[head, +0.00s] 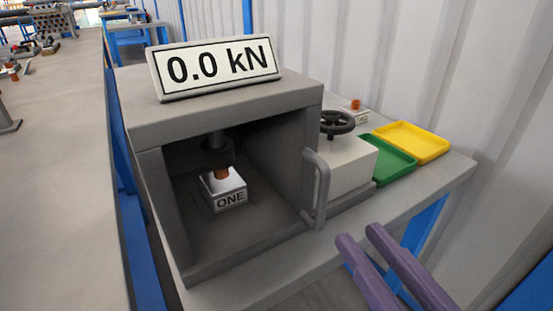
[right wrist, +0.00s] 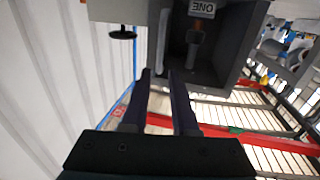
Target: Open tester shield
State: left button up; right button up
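The tester (head: 220,105) is a grey box with a sign reading 0.0 kN on top. Its front looks open or see-through; I cannot tell whether a clear shield covers it. Inside, a block marked ONE (head: 228,201) sits under the press ram; it also shows upside down in the right wrist view (right wrist: 202,9). A grey upright handle (head: 322,190) is at the box's right front edge. My right gripper (head: 360,235) is open and empty, to the right of and nearer than the handle, apart from it. The left gripper is not in view.
Right of the tester stand a pale box with a black handwheel (head: 337,122), a green tray (head: 388,166) and a yellow tray (head: 432,140). A corrugated wall (head: 420,70) is behind. Another workbench (head: 55,170) is at left.

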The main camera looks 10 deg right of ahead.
aim_at(327, 192)
jog(key=w, duration=0.3)
jog(key=w+a, duration=0.1)
jog(key=w, duration=0.5)
jog(key=shift+w+a+r+b, duration=0.1)
jog(key=shift+w+a+b, duration=0.1)
jog(key=shift+b, duration=0.1)
jog(key=shift+c, duration=0.4)
jog(key=shift+s, duration=0.1)
grip_shut()
dwell(0.4)
